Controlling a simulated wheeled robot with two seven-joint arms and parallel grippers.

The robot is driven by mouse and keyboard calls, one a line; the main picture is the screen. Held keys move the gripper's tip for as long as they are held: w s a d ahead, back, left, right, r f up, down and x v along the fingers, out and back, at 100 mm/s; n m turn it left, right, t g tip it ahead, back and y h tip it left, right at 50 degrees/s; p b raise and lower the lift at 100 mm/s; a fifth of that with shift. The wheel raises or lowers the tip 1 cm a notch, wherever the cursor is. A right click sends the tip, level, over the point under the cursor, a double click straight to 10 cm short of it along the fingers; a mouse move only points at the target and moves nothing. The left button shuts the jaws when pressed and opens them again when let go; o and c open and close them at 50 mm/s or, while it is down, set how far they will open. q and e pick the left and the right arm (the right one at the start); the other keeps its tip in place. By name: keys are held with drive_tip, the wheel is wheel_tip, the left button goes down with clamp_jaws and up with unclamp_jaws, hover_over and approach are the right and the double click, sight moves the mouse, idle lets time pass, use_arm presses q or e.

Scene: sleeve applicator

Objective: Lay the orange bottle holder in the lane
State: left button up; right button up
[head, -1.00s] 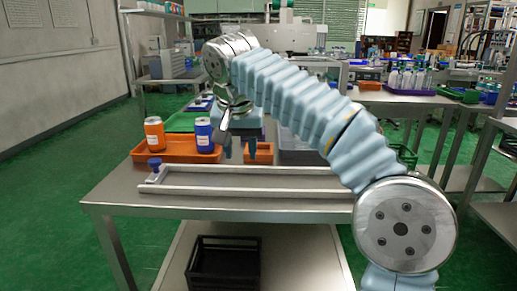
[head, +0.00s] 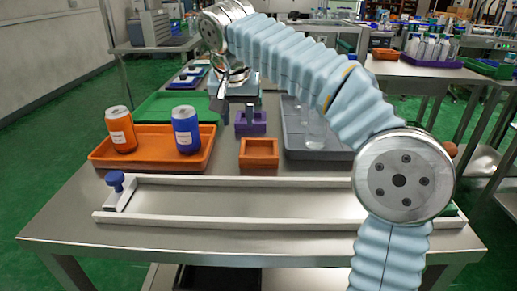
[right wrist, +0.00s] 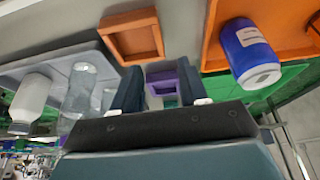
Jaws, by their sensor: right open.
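The orange bottle holder (head: 258,156) is a small open square box standing on the table behind the lane. It also shows in the right wrist view (right wrist: 131,37), at the upper left. The lane (head: 230,205) is a long shallow channel with pale rails, empty where I can see it; my right arm hides part of its right end. My right gripper (head: 236,102) is open, behind the orange holder, near a purple holder (head: 250,124). In the right wrist view the purple holder (right wrist: 166,82) shows between the open fingers (right wrist: 158,70). My left gripper is out of view.
An orange tray (head: 150,160) with an orange can (head: 121,130) and a blue can (head: 186,130) stands left of the holder. A grey tray (head: 312,145) with clear bottles is on the right. A blue knob (head: 115,180) is at the lane's left end.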

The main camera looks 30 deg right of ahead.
hover_over(242, 146)
drive_tip(key=s+a, duration=0.2)
drive_tip(key=s, duration=0.1)
drive_tip(key=f, duration=0.5)
drive_tip(key=shift+w+d+f, duration=0.1)
drive_tip(key=shift+w+f, duration=0.05)
drive_tip(key=shift+w, duration=0.05)
drive_tip(key=x, duration=0.5)
drive_tip(key=shift+w+d+f, duration=0.1)
drive_tip(key=shift+w+d, duration=0.05)
drive_tip(key=shift+d, duration=0.1)
clamp_jaws()
